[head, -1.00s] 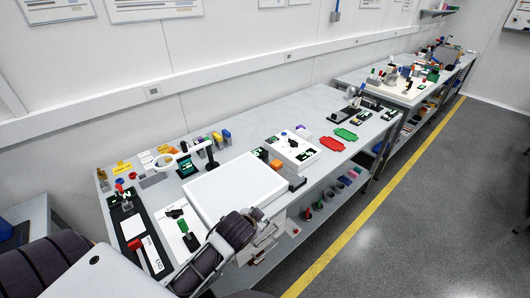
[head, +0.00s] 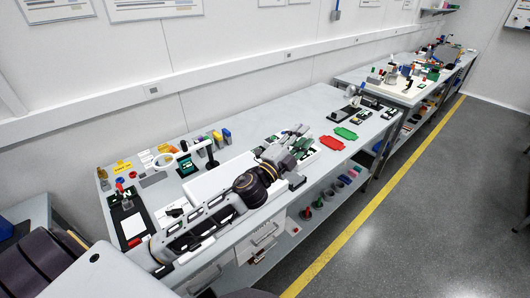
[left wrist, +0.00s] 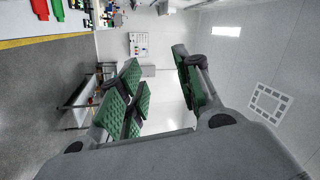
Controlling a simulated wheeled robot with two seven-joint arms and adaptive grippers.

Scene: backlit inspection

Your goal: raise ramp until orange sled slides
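My left arm reaches in from the lower left across the bench. Its gripper (head: 290,146) has green pads and is over the front middle of the bench, near a small white base (head: 311,157). In the left wrist view the gripper (left wrist: 160,88) is open, its green-padded fingers apart with nothing between them. A broad white panel (head: 203,183) lies partly under my arm; I cannot tell whether it is the ramp. The orange sled cannot be made out now; my arm and gripper cover that area. My right gripper is not in view.
A red tray (head: 332,143) and a green tray (head: 345,133) lie right of the gripper. A ring magnifier (head: 166,161) and several small items stand along the back left. Bare bench top (head: 290,108) lies behind the gripper. A drawer unit (head: 262,233) is under the front edge.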

